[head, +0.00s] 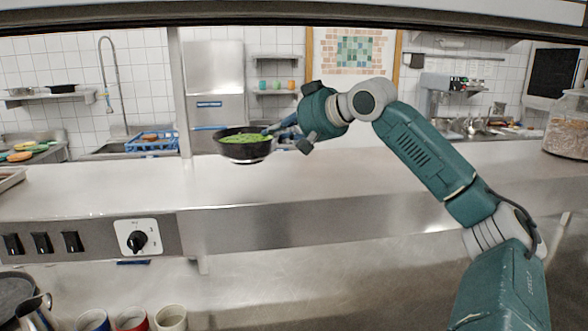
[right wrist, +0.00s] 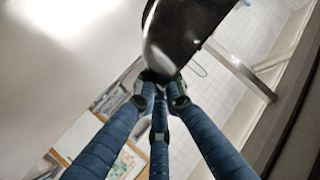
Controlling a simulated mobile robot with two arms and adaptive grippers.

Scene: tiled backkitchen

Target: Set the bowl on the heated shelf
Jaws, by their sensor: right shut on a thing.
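A black bowl (head: 240,150) with green food in it shows upright in the head view, over the steel heated shelf (head: 330,180). My right gripper (head: 270,131) is shut on the bowl's right rim. In the right wrist view, the blue fingers (right wrist: 160,92) close on the edge of the dark bowl (right wrist: 180,35). The bowl's underside is close to the shelf's far part; I cannot tell whether it touches. My left gripper is not in view.
The shelf's top is clear around the bowl. A control panel with a black knob (head: 137,240) sits on its front left. Mugs (head: 171,318) and a metal jug (head: 36,312) stand below at lower left. A large clear container (head: 568,125) stands at far right.

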